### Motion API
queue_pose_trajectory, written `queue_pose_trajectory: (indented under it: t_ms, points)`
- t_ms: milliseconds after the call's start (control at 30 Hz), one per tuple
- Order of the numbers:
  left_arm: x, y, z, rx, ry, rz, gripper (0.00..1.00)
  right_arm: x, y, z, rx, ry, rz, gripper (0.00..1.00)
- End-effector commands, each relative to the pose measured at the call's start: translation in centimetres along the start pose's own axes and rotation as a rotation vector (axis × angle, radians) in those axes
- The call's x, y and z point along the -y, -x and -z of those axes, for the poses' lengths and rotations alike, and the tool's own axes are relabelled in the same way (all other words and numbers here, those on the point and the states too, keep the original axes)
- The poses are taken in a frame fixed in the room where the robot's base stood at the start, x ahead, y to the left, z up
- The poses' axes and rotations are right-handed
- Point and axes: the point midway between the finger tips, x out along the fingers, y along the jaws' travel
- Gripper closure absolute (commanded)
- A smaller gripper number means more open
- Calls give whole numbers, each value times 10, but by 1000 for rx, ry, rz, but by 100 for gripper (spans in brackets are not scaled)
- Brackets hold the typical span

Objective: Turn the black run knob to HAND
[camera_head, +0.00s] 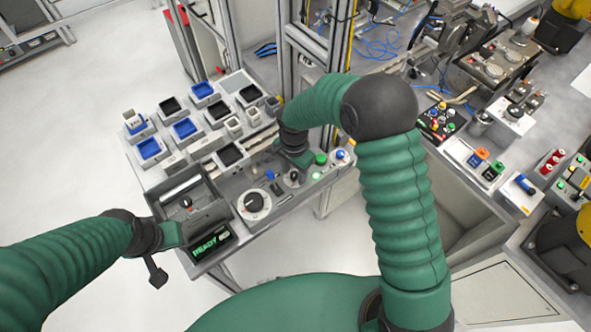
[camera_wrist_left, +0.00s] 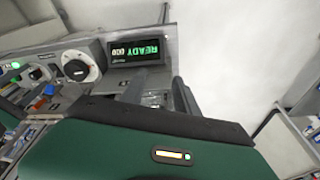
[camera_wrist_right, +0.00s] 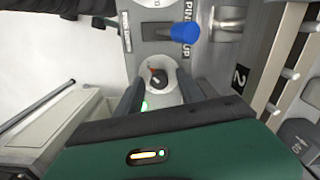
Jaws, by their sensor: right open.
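The black run knob (camera_wrist_right: 157,77) sits on a pale round plate in the right wrist view, with a reddish mark beside it. It also shows in the head view (camera_head: 294,177) on the grey control panel (camera_head: 275,191). My right gripper (camera_wrist_right: 163,92) is open, its two fingers apart on either side of the knob in that view. Whether they touch it I cannot tell. In the head view the right gripper (camera_head: 299,161) points down at the panel beside the knob. My left gripper (camera_wrist_left: 158,88) has its fingers apart near the READY display (camera_wrist_left: 140,50).
Trays with blue and black bins (camera_head: 184,128) stand behind. A metal frame post (camera_head: 340,40) rises behind my right arm.

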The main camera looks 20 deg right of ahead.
Motion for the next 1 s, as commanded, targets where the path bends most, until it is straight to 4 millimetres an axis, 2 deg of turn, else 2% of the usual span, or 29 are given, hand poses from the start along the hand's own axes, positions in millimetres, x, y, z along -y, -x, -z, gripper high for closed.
queue_pose_trajectory:
  t_ms: [67,400,433,1000]
  points:
    - [0,0,0,0,1,0,64,-1,0,1,1,0,0,55]
    - [0,0,0,0,0,0,64,-3,0,6,4,-2,5,98]
    - [0,0,0,0,0,0,64,-3,0,6,3,-2,5,100]
    - [0,0,0,0,0,0,64,-1,0,5,0,19,4,100]
